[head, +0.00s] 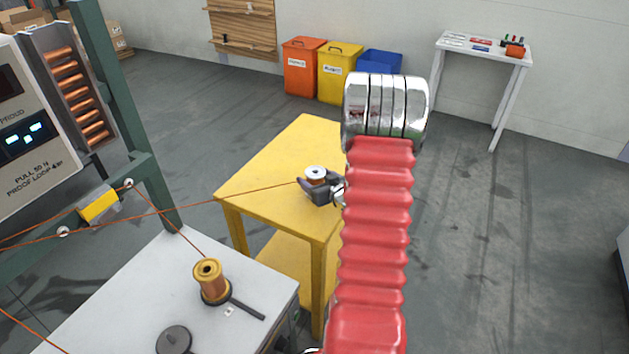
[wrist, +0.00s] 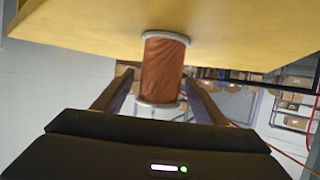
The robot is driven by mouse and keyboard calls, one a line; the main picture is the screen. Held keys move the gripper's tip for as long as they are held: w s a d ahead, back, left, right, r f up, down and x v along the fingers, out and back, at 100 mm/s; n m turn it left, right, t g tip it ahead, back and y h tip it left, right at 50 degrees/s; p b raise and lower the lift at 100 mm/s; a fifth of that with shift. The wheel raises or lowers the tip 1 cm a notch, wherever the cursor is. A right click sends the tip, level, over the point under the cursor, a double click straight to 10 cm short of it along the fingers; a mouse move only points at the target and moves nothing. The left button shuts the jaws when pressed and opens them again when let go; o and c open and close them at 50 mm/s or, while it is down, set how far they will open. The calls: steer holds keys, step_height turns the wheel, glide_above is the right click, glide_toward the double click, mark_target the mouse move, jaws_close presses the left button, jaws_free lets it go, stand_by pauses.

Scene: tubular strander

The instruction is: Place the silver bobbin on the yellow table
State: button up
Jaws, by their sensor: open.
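The silver bobbin (head: 316,172) has pale silver flanges and copper wire wound on its core. In the head view it is at the right part of the yellow table (head: 275,165). In the wrist view the bobbin (wrist: 163,70) appears upright, one flange against the yellow tabletop (wrist: 90,25). My gripper (head: 318,188) is open around it, with a finger on each side and gaps visible beside the core. The wrist view shows my gripper (wrist: 160,90) with the bobbin between its fingers. My red-sleeved arm hides the table's right edge.
A gold bobbin (head: 211,282) stands on the grey cabinet (head: 130,285) at front left. A copper wire (head: 215,202) stretches from the silver bobbin left to the machine. Orange (head: 303,66), yellow (head: 339,72) and blue bins stand behind.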

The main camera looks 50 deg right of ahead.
steer(key=shift+r, duration=0.15)
steer(key=v, duration=1.2)
stand_by(0.4)
steer(key=shift+w, duration=0.1)
